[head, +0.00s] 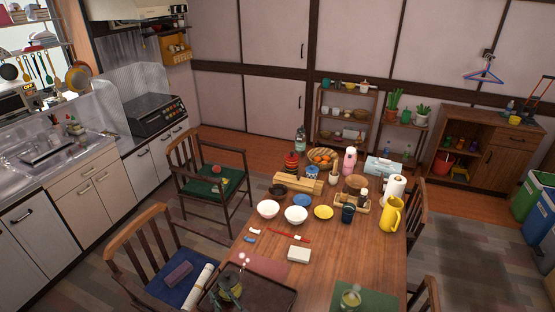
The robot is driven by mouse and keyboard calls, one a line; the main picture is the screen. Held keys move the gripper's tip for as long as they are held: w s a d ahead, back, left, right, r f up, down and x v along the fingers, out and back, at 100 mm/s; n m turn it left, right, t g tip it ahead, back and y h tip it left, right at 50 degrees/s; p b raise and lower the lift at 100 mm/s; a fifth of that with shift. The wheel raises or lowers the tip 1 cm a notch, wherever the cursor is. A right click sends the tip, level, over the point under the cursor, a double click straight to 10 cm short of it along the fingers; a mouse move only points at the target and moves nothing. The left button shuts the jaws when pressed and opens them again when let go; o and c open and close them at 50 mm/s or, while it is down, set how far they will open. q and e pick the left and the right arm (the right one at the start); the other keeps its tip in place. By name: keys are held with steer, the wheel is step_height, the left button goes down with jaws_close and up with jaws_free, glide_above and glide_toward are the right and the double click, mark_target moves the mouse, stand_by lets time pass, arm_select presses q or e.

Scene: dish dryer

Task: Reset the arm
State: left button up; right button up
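A dark shape (230,287), which appears to be my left gripper, is at the bottom edge, left of centre. It is over or in front of a dark tray (272,294) at the near left of the wooden table (320,270). It is small and dark, so I cannot tell whether its fingers are open or shut, or whether it touches the tray. I cannot make out my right gripper in the head view.
A glass (350,298) is on a green mat. Chairs (208,180) flank the table. The sink counter (60,160) is at left.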

arm_select(q)
steer(key=s+d+r+m+t+h, duration=0.1)
steer(key=d+r+m+t+h, duration=0.3)
steer(key=r+m+t+h, duration=0.65)
steer(key=s+a+f+m+g+h, duration=0.2)
steer(key=s+f+g+h, duration=0.1)
steer(key=s+f+g, duration=0.5)
steer(key=s+a+f+m+g+h, duration=0.1)
steer(key=s+f+m+g+h, duration=0.15)
steer(key=s+f+g, duration=0.55)
steer(key=s+a+f+n+g+y, duration=0.2)
steer(key=s+a+f+y, duration=0.15)
steer(key=s+a, duration=0.45)
steer(key=s+a+f+n+g+y, duration=0.2)
steer(key=s+a+f+g+y, duration=0.15)
steer(key=s+a, duration=0.45)
step_height(320, 180, down, 28)
steer(key=s+d+h, duration=0.1)
steer(key=s, duration=0.1)
steer(key=s+f+g, duration=0.2)
steer(key=s+f, duration=1.7)
steer(key=s, duration=0.1)
steer(key=shift+d+m, duration=0.25)
steer(key=shift+m, duration=0.15)
